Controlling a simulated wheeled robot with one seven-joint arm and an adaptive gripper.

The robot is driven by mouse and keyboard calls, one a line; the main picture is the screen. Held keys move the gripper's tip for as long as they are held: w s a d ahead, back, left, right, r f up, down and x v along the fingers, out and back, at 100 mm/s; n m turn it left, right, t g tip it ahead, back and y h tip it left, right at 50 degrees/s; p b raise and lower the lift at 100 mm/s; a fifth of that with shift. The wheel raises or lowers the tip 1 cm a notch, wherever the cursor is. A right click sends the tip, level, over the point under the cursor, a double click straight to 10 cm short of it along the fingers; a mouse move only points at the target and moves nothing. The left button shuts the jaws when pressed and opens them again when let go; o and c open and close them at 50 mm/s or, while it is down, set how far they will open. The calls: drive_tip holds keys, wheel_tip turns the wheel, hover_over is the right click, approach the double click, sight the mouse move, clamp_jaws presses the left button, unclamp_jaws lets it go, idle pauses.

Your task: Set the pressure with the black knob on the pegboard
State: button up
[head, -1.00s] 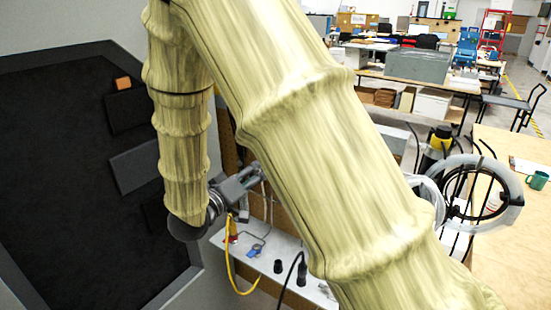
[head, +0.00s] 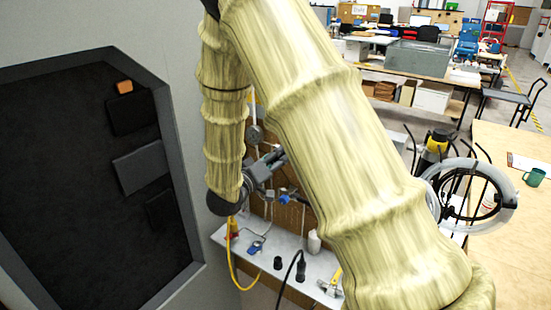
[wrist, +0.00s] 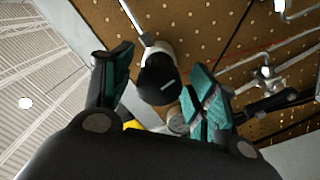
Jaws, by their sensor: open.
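The black knob (wrist: 160,78) is on the brown pegboard (wrist: 205,30) in the wrist view, with a pale collar and a pipe running up from it. My gripper (wrist: 160,60) is open, with one teal-padded finger on each side of the knob. The knob appears between the fingers, with visible gaps; its depth relative to the fingertips is unclear. A small round gauge (wrist: 178,122) shows below the knob, partly hidden by the right finger. In the head view my gripper (head: 274,160) is beside the pegboard, partly hidden by my arm.
Metal pipes (wrist: 270,75) with fittings run across the pegboard right of my gripper. A grey wall with a dark recess (head: 70,190) is at left; a wooden table (head: 500,225) is at right.

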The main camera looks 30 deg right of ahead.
drive_tip(key=c, duration=1)
drive_tip(key=shift+c, duration=0.2)
drive_tip(key=shift+m+b, duration=0.3)
drive_tip(key=shift+m, duration=0.1)
drive_tip(key=o, duration=1)
drive_tip(key=shift+o, duration=0.2)
drive_tip(key=v, duration=1.2)
